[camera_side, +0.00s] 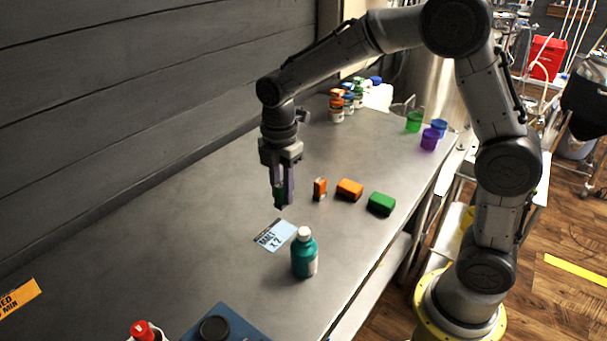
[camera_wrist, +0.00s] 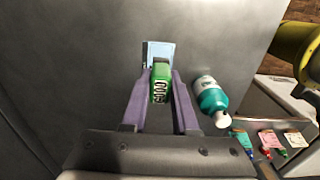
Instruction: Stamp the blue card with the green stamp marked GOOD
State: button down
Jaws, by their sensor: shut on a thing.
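My gripper (camera_side: 283,190) is shut on the green stamp (camera_side: 279,195) and holds it above the table. In the wrist view my gripper (camera_wrist: 160,84) has the green stamp (camera_wrist: 161,80) between its fingers, with white lettering that I cannot read surely. The blue card (camera_side: 275,235) lies flat on the table, just below and in front of the stamp in the side view. It shows dark print like "MALT x2". In the wrist view the card (camera_wrist: 158,52) shows beyond the stamp, partly hidden by it. I cannot see any stamp mark on the card.
A teal bottle (camera_side: 304,256) stands close to the card's right. An orange stamp (camera_side: 319,189), an orange block (camera_side: 349,189) and a green block (camera_side: 381,203) sit to the right. Coloured cups (camera_side: 429,139) and small bottles (camera_side: 337,108) stand farther back.

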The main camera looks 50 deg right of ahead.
jog(key=shift+a+f, duration=0.2)
jog(key=shift+f, duration=2.95)
jog(key=shift+f, duration=0.55)
jog(key=shift+r, duration=0.1)
jog(key=shift+r, duration=3.45)
